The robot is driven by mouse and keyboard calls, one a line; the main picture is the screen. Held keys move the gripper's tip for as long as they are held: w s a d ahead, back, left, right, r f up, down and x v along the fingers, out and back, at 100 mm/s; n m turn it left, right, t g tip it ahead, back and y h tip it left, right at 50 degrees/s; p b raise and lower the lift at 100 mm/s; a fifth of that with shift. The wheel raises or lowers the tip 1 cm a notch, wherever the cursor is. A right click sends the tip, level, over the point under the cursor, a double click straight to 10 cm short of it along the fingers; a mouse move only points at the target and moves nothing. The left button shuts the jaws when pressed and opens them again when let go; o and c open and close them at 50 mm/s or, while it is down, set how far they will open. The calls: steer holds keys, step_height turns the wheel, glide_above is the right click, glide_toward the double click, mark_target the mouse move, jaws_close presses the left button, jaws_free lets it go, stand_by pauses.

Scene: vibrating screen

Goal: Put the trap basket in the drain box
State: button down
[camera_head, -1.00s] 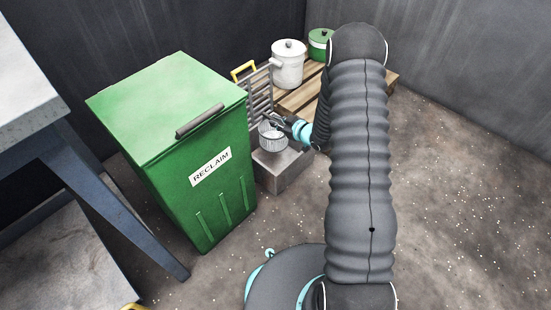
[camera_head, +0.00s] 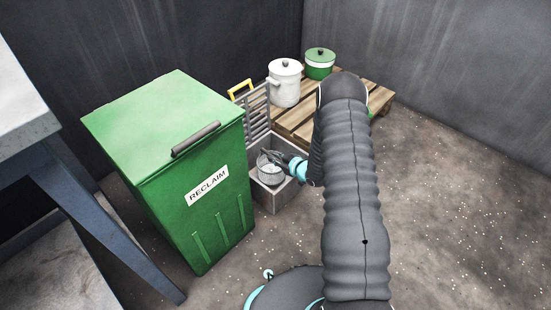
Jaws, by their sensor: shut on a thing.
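The trap basket (camera_head: 270,174) is a small round grey metal basket. My gripper (camera_head: 272,160) is shut on its upper rim. The basket sits low at the opening of the grey drain box (camera_head: 276,201), and its lower part is partly hidden by the box's front wall. I cannot tell whether it touches the bottom of the box. The drain box stands on the floor to the right of the green bin.
The green RECLAIM bin (camera_head: 180,175) stands close on the left. A slatted grate (camera_head: 256,112) with a yellow handle (camera_head: 240,88) leans behind the box. A wooden pallet (camera_head: 296,122) holds a white pot (camera_head: 285,84) and a green pot (camera_head: 320,66). Floor at right is clear.

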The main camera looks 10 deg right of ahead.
steer(key=shift+f, duration=0.1)
steer(key=shift+f+b, duration=0.3)
steer(key=shift+b, duration=0.1)
steer(key=shift+f, duration=0.25)
steer(key=c, duration=1.1)
jaws_free()
steer(key=shift+c, duration=0.2)
steer(key=shift+r, duration=0.15)
